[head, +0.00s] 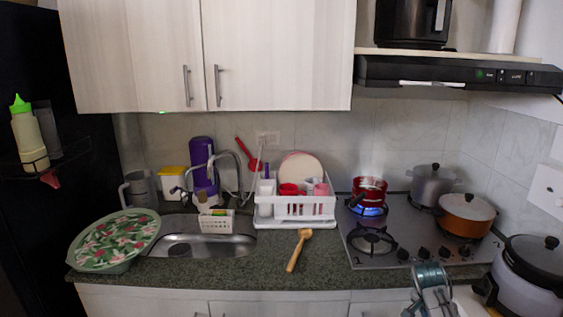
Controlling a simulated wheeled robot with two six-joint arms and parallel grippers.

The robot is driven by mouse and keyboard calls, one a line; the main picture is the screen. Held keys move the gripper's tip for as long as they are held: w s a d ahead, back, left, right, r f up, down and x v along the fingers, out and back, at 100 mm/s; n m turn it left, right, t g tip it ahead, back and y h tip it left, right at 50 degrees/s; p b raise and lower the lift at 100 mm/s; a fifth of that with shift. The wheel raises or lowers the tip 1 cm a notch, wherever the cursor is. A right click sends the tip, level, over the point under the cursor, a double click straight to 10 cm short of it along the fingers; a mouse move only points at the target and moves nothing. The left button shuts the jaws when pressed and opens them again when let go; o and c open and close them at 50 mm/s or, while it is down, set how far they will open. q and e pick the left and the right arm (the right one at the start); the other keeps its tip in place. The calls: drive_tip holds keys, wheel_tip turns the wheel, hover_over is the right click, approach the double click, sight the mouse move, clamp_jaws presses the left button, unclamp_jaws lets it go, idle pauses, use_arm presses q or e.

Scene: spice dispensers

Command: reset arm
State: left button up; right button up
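My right gripper (430,288) shows at the bottom edge right of centre, in front of the counter below the stove. A teal ribbed round part is at its upper end. I cannot tell whether this part belongs to the gripper or is held, nor whether the fingers are open or shut. My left gripper is not in view. A pale squeeze bottle with a green cap (28,134) stands in a dark rack at the far left. A grey dispenser (47,130) stands beside it.
A red pot (369,189) steams over a lit blue burner on the stove (400,250). An orange pot (466,214), a grey pot (433,185) and a large cooker (530,270) stand right. A wooden mallet (299,250) lies on the counter. A dish rack (295,208) stands beside the sink (205,244).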

drive_tip(key=s+a+f+n+t+y, duration=0.1)
drive_tip(key=s+a+f+n, duration=0.25)
drive_tip(key=s, duration=0.55)
drive_tip(key=s+a+f+n, duration=0.3)
drive_tip(key=s+a+f, duration=0.15)
drive_tip(key=s, duration=0.45)
drive_tip(key=s+a+r+n+t+y, duration=0.1)
drive_tip(key=s+a+r+n, duration=0.15)
drive_tip(key=s, duration=0.45)
drive_tip(key=s+a+r+n+y, duration=0.1)
drive_tip(key=s+a+n, duration=0.15)
drive_tip(key=s, duration=0.45)
drive_tip(key=s+a+r+n+t+y, duration=0.1)
drive_tip(key=s+a, duration=0.2)
drive_tip(key=s, duration=0.4)
drive_tip(key=d+f+g, duration=0.2)
drive_tip(key=d+f, duration=0.1)
drive_tip(key=f, duration=2.5)
drive_tip(key=s+d+f+g, duration=0.1)
drive_tip(key=s+f, duration=1.7)
drive_tip(key=f, duration=0.3)
drive_tip(key=shift+s+d, duration=0.25)
